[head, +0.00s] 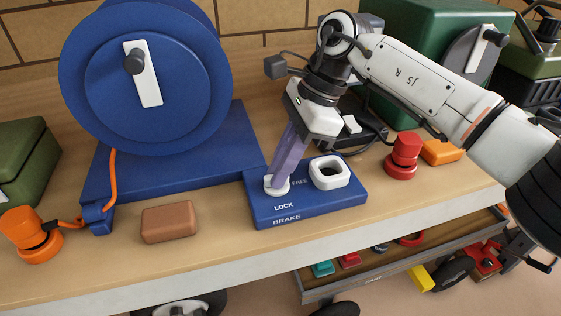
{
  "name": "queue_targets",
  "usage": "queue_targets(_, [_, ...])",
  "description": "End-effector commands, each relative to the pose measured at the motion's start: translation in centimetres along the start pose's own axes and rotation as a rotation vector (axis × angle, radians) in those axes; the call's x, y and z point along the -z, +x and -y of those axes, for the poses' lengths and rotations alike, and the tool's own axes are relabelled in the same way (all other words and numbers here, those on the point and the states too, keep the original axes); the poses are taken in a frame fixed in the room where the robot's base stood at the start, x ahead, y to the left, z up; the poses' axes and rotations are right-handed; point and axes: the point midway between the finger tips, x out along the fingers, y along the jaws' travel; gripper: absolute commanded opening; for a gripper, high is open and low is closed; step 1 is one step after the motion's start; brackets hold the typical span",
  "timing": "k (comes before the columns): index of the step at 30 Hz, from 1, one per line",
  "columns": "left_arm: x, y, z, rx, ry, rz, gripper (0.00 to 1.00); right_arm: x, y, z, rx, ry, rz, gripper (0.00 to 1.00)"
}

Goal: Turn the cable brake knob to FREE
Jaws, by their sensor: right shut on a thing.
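The blue brake box (305,203) sits at the front of the bench, with LOCK, FREE and BRAKE in white letters on its top. The small white brake knob (276,192) is on the left of the box, just above LOCK and left of FREE. My right gripper (278,182) comes down from above, its fingers shut on the knob and covering much of it. I cannot tell which word the knob points to. A white rounded ring (344,176) stands on the right of the box. My left gripper is not in view.
A blue cable reel (195,75) with a crank stands behind left, its orange cable running to an orange plug (35,240). A brown block (170,222) lies left of the box. A red knob-shaped object (402,158) and an orange block (441,151) stand right.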

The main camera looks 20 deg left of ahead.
Motion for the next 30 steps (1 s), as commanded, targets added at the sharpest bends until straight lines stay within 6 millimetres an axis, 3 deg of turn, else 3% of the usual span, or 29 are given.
queue_targets(20, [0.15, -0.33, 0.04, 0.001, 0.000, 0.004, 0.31, 0.00, -0.14, 0.12, -0.021, -0.061, -0.002, 0.00])
queue_targets(21, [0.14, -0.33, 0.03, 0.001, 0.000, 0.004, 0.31, 0.00, -0.14, 0.12, -0.021, -0.061, -0.002, 0.15])
queue_targets(24, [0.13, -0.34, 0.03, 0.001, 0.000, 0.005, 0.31, 0.00, -0.12, 0.11, -0.021, -0.061, -0.002, 0.30])
queue_targets(30, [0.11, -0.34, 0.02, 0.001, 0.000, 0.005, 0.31, 0.01, -0.06, 0.08, -0.022, -0.059, -0.001, 0.30])
